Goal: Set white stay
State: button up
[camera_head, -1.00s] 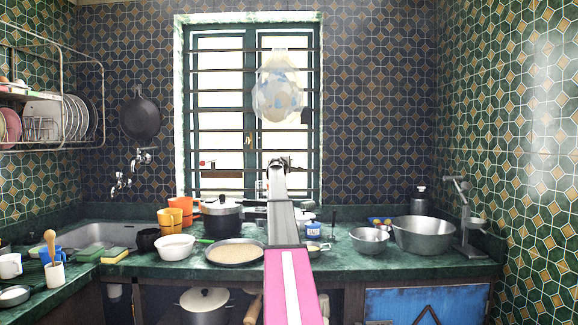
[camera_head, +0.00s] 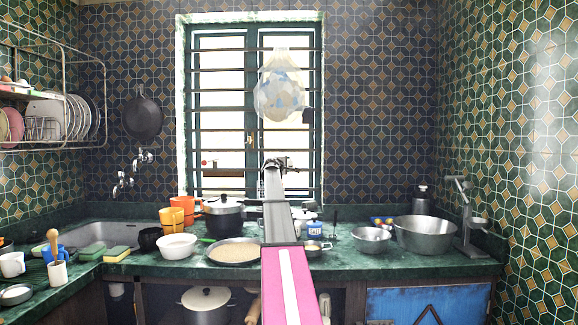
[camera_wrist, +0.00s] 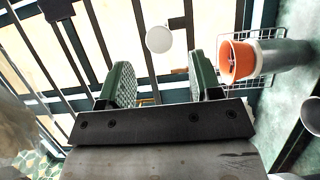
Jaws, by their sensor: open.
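My gripper (camera_head: 275,164) is raised in front of the barred window (camera_head: 228,100), above the counter. In the wrist view my gripper (camera_wrist: 160,85) has its two green-padded fingers well apart, with nothing between them. A round white disc (camera_wrist: 159,39) shows just past the fingertips, in front of the bars and apart from the fingers. I cannot tell whether it is the white stay. No other piece is clearly recognisable as the stay.
A clear bag (camera_head: 280,90) hangs before the window. Right of the fingers, an orange cup (camera_wrist: 237,62) sits by a wire rack (camera_wrist: 265,38). Below are a pot (camera_head: 224,217), a wide pan (camera_head: 235,251), a white bowl (camera_head: 177,246) and a large metal basin (camera_head: 424,234).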

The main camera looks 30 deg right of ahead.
jog(key=v, duration=0.4)
jog(key=shift+s+a, duration=0.2)
jog(key=shift+a, duration=0.05)
jog(key=shift+a, duration=0.1)
